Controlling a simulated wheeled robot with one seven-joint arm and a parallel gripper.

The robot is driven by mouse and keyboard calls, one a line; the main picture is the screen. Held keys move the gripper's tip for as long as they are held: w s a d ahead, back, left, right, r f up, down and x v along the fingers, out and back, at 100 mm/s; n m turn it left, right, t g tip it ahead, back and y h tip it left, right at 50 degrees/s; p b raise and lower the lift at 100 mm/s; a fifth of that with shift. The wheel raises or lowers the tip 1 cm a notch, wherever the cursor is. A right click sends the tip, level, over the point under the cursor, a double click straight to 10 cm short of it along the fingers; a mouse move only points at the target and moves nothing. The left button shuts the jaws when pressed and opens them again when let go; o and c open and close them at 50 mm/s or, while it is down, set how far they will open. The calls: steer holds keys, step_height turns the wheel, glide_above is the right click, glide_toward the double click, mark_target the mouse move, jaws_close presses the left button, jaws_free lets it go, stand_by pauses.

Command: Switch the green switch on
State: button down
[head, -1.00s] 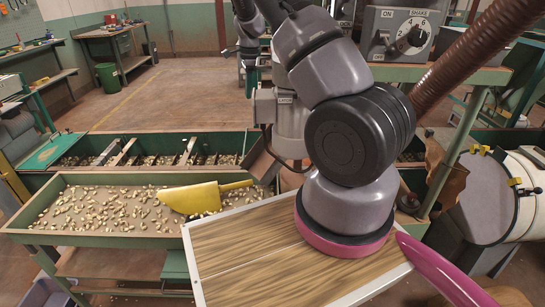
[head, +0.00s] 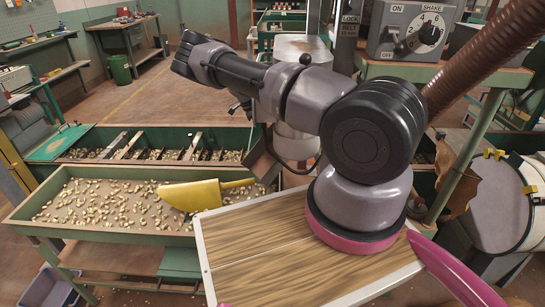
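No green switch can be made out in the head view. A grey control box (head: 418,30) stands at the upper right. It has a black lever by its ON and OFF labels and a round numbered SHAKE dial (head: 430,34). The box's upper edge is cut off by the frame. My arm (head: 290,95) reaches from the pink-ringed base toward the upper left, over the hoppers and left of the box. Its fingers cannot be made out, and I cannot tell what it holds, if anything.
A green-edged tray of nuts (head: 100,240) with a yellow scoop (head: 195,195) lies at the left, before a slatted trough (head: 50,150). A brown hose (head: 480,60) runs beside the control box. A white drum (head: 515,205) stands at the right. Open floor lies behind.

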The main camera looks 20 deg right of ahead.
steer(key=shift+f, duration=0.1)
steer(key=x, duration=1.3)
steer(key=shift+d+f, duration=0.2)
steer(key=shift+f, duration=0.2)
steer(key=shift+s+d+f, duration=0.1)
steer(key=shift+d, duration=0.2)
steer(key=shift+a+f+y, duration=0.15)
steer(key=shift+y, duration=0.15)
steer(key=shift+a, duration=0.1)
steer(key=shift+w+a+r, duration=0.2)
steer(key=shift+w+a, duration=0.1)
steer(key=shift+a, duration=0.25)
